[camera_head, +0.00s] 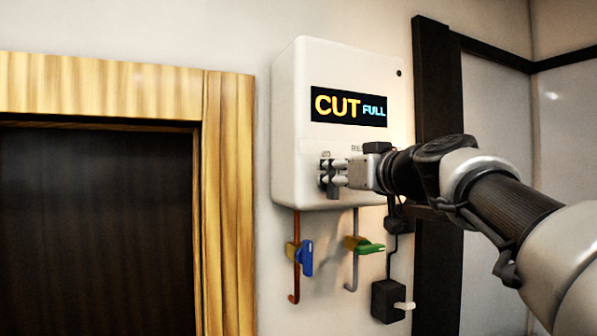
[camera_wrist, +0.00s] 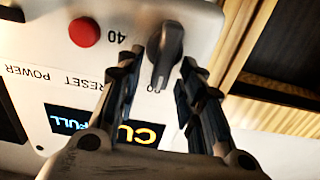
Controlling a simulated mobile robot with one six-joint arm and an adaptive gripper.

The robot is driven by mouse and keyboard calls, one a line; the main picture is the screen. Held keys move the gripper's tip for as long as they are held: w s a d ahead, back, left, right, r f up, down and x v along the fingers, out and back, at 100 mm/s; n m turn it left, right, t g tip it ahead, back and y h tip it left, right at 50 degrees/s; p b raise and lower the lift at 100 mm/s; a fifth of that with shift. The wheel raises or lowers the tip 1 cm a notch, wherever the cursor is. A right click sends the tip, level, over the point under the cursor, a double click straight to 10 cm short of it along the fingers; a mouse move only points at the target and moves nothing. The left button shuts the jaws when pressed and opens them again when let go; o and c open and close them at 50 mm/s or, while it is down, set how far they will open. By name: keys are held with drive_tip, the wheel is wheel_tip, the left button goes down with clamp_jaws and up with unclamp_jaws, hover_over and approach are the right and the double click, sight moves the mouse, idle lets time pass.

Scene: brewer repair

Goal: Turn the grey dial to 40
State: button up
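The grey dial (camera_wrist: 165,48) is on the front of the white box (camera_head: 292,110), beside a printed 40 that appears upside down in the wrist view. Its long grip points toward another printed number, partly hidden and possibly 60. My gripper (camera_wrist: 160,60) is open, with one finger on each side of the dial. Gaps show between the dial and both fingers. In the head view my gripper (camera_head: 330,172) is at the lower front of the box and covers the dial. The display (camera_head: 348,106) reads "CUT FULL".
A red button (camera_wrist: 85,32) is beside the dial, near the RESET and POWER labels. Under the box are a blue valve handle (camera_head: 306,258), a green valve handle (camera_head: 369,247) and a black socket box (camera_head: 386,300). A wooden frame (camera_head: 228,190) stands at left.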

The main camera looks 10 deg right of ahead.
drive_tip(key=shift+c, duration=0.5)
clamp_jaws()
drive_tip(key=shift+m, duration=0.3)
drive_tip(key=m, duration=0.2)
drive_tip(key=m+b, duration=0.1)
drive_tip(key=m, duration=0.1)
drive_tip(key=shift+w+d+f, duration=0.15)
drive_tip(key=shift+d, duration=0.25)
drive_tip(key=shift+w+d+f+m+b, duration=0.1)
drive_tip(key=shift+d+f+m, duration=0.15)
drive_tip(key=shift+m, duration=1.95)
drive_tip(key=shift+d+f+m+b, duration=0.1)
drive_tip(key=shift+f+m, duration=0.2)
drive_tip(key=shift+m, duration=1.9)
drive_tip(key=shift+w+d+f+m+b, duration=0.1)
drive_tip(key=shift+d+f+m, duration=0.15)
drive_tip(key=shift+m, duration=1.95)
drive_tip(key=shift+f, duration=0.1)
drive_tip(key=shift+o, duration=0.5)
unclamp_jaws()
